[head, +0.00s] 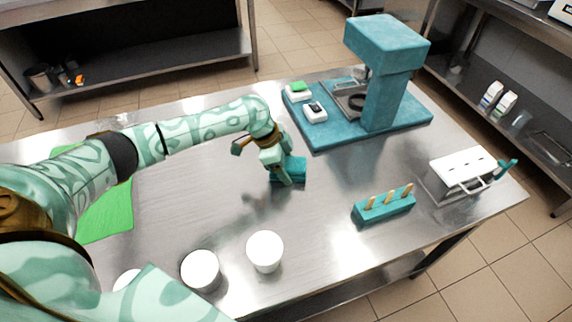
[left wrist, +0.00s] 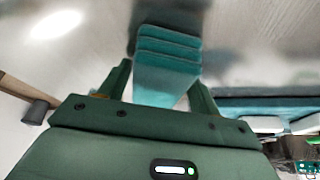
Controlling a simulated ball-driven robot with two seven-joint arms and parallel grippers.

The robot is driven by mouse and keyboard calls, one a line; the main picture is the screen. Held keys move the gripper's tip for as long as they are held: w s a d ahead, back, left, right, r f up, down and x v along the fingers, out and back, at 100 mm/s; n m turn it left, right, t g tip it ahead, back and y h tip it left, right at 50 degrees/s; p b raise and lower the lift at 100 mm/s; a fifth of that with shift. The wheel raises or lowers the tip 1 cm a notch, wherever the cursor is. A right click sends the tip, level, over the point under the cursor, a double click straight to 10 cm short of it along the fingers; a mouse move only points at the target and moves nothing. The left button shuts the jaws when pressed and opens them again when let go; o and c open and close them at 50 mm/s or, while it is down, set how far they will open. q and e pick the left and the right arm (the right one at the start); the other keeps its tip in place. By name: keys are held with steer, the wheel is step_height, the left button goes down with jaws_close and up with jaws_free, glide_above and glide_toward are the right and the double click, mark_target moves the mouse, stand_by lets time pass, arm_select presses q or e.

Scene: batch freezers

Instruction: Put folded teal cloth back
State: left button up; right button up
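The folded teal cloth (head: 294,169) lies on the steel table near the middle of the head view, in front of the teal machine's base. In the left wrist view the cloth (left wrist: 168,62) shows as a layered stack straight ahead of the palm. My left gripper (head: 280,178) is down at the cloth and hides its left part. In the left wrist view its two fingers (left wrist: 160,80) stand apart, one on each side of the cloth's near end. Firm contact with the cloth cannot be made out. My right gripper is not in view.
A teal machine (head: 384,98) stands behind on a wide base with small white containers (head: 315,112). A teal holder with wooden sticks (head: 384,206) and a white-topped box (head: 462,168) are at right. White tubs (head: 265,251) stand in front; a green mat (head: 108,215) lies left.

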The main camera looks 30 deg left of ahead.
arm_select(q)
steer(key=shift+o, duration=0.9)
steer(key=shift+r, duration=0.1)
steer(key=shift+a+r, duration=0.15)
steer(key=shift+r, duration=0.2)
steer(key=p+v, duration=0.4)
steer(key=v, duration=0.6)
steer(key=shift+r+p, duration=0.15)
steer(key=shift+p, duration=0.15)
steer(key=shift+s+a+r, duration=0.15)
steer(key=shift+a+r, duration=0.05)
steer(key=shift+r, duration=0.2)
